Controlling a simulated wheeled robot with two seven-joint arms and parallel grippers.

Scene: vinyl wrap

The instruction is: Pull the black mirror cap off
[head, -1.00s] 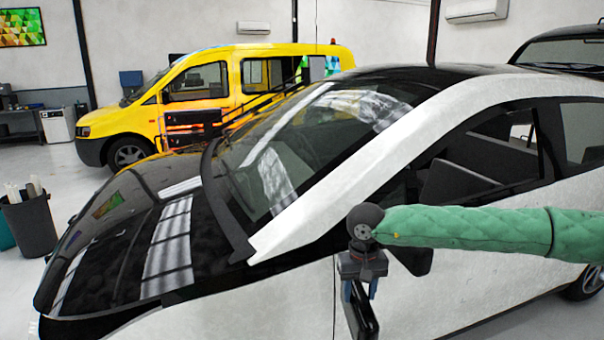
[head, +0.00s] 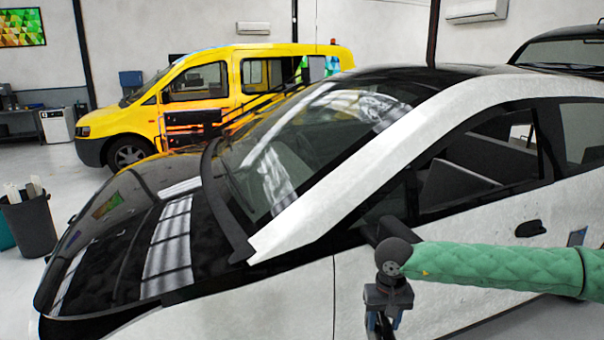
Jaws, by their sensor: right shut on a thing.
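My right gripper (head: 382,322) points down beside the white car's front door, at the bottom edge of the head view. It is shut on a dark piece, the black mirror cap by its look, most of it below the frame or behind the fingers. How the fingers grip it cannot be seen. The car's black side mirror (head: 369,232) shows only in part behind my right wrist, at the front corner of the side window. Whether the cap touches the mirror cannot be told; the gripper is below it. My left gripper is out of view.
The white and black car (head: 290,295) fills the middle and right, close behind my right arm. A yellow van (head: 215,90) stands at the back. A dark bin (head: 30,225) with rolls stands at the left.

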